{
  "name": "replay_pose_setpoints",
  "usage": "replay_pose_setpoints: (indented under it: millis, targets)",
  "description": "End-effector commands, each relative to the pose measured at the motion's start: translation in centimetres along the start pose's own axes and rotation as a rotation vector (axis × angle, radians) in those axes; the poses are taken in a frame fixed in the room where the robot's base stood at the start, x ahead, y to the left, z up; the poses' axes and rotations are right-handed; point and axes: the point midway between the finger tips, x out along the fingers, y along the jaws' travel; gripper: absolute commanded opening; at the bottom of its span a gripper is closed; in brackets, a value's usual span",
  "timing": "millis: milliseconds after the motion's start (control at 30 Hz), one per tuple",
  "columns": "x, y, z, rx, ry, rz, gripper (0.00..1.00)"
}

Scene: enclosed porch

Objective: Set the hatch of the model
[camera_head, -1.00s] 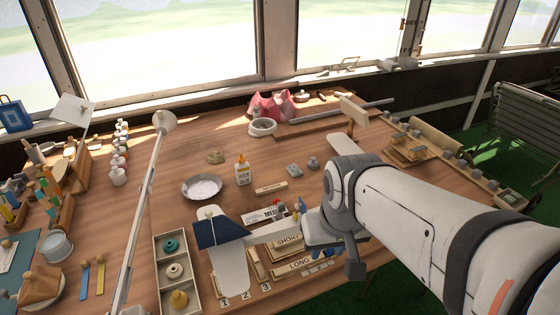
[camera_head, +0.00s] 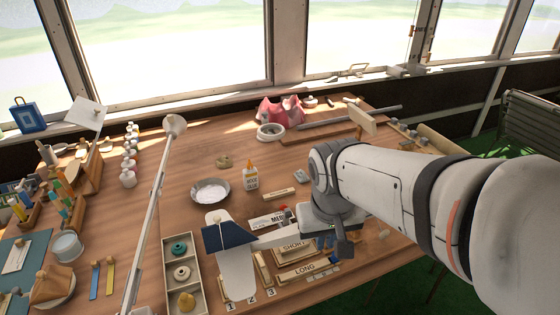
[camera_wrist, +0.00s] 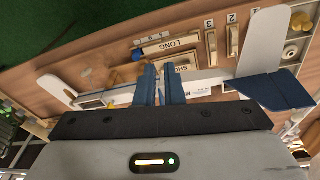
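The model is a plane with a pale fuselage (camera_head: 268,239), a white tailplane (camera_head: 238,272) and a navy fin (camera_head: 226,237). It sits over the near part of the workbench. In the wrist view its tailplane (camera_wrist: 264,43) is at the right and a white wing (camera_wrist: 57,89) at the left. My gripper (camera_head: 296,216) is at the model's forward part, which my wrist mostly hides in the head view. In the wrist view the two blue fingers (camera_wrist: 161,70) stand close together in front of the fuselage, with a narrow gap. I cannot make out a hatch or anything held between them.
Labelled trays marked SHORT (camera_head: 293,250) and LONG (camera_head: 305,268) lie beside the model. A compartment box (camera_head: 167,272) holds small parts. A lamp arm (camera_head: 150,205) crosses the left.

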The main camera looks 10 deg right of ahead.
Motion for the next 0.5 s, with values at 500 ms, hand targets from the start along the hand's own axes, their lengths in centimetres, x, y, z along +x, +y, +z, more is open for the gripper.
replay_pose_setpoints:
  millis: [500]
  targets:
    - [-0.5,-9.4,-13.1,-0.151,-0.115,0.302,0.00]
